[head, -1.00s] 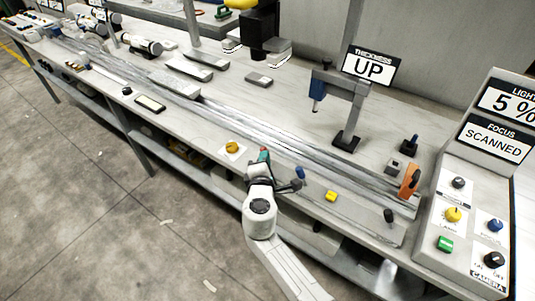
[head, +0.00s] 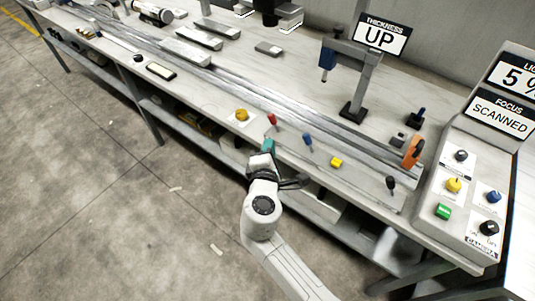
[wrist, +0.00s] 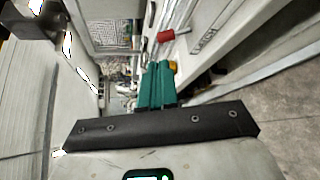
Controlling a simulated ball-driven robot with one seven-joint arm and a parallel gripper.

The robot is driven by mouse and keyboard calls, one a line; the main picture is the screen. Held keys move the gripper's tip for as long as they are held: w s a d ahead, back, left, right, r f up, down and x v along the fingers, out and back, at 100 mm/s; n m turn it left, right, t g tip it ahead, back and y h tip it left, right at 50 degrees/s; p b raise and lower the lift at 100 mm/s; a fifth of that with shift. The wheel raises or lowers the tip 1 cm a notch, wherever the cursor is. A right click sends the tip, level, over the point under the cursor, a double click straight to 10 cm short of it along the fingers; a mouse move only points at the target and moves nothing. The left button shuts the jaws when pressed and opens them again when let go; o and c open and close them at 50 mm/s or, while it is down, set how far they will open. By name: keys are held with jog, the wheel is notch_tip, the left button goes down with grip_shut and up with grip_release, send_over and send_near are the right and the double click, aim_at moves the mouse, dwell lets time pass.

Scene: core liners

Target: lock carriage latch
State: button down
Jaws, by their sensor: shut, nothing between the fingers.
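My gripper (head: 268,146) has teal fingers, shut and empty, at the front edge of the bench. It is just in front of a small red-handled lever (head: 272,120), apart from it in the head view. In the wrist view the teal fingers (wrist: 157,86) lie together, and the red handle (wrist: 166,36) shows beyond their tips. A blue-handled lever (head: 307,140) stands to the right of the red one.
A long metal rail (head: 300,128) runs along the bench. A control panel (head: 470,175) stands at right.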

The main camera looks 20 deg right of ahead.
jog(key=shift+v, duration=1.45)
jog(key=shift+r, duration=0.1)
jog(key=s+d+f+m+g, duration=0.4)
jog(key=s+d+m, duration=0.2)
jog(key=s+d, duration=0.2)
jog(key=s+d+f+m+g, duration=0.4)
jog(key=s+d+m, duration=0.1)
jog(key=s+d, duration=0.2)
jog(key=s+f+m+g+y, duration=0.2)
jog(key=s+m+g+y, duration=0.3)
jog(key=s, duration=1.3)
jog(key=shift+a+f+m+y, duration=0.3)
jog(key=shift+a+m, duration=0.1)
jog(key=shift+m, duration=0.4)
jog(key=c, duration=1.8)
grip_release()
